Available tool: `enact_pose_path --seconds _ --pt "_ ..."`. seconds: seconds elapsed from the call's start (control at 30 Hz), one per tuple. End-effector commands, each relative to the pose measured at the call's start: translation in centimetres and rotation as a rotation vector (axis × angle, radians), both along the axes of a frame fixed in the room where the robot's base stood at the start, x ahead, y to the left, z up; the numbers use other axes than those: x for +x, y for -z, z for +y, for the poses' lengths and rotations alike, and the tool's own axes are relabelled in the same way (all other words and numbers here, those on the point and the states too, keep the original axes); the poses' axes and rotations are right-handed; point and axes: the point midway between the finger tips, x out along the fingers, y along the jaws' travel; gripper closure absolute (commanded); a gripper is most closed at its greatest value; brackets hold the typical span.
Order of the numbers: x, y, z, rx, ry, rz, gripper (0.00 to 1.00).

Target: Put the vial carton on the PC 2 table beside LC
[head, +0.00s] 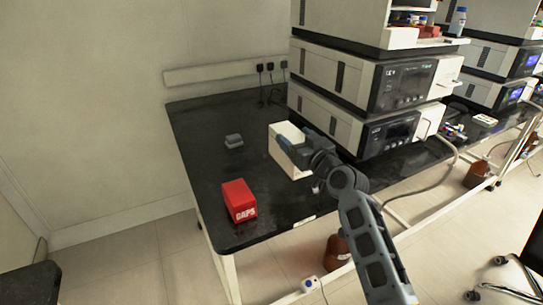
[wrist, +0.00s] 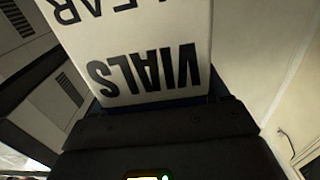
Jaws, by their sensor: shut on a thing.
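The white vial carton (head: 283,146) is in my gripper (head: 291,143), over or on the black table (head: 196,134) just left of the instrument stack. In the wrist view the carton (wrist: 140,50) fills the upper middle, with "VIALS" reading upside down. My gripper is shut on it; its fingertips are mostly hidden by the carton. I cannot tell whether the carton's base touches the table. The stack of pale LC modules (head: 340,118) stands right of the carton, close beside it.
A red box marked "CAPS" (head: 239,201) sits near the table's front left. A small grey item (head: 233,140) lies behind it. Bare tabletop shows around both. Brown bottles (head: 337,250) stand on the floor below the table. A second instrument stack (head: 490,72) is at the right.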

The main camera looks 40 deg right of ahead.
Motion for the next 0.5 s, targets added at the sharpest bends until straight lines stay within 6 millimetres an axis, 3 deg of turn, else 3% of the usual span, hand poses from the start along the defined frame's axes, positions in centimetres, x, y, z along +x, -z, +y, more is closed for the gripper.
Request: enact_pose_path --seconds 0.2,0.5 --pt "2.1 1.9 3.5 -0.002 -0.002 -0.002 0.85" --pt "2.8 4.3 4.7 -0.001 0.001 -0.003 0.85"
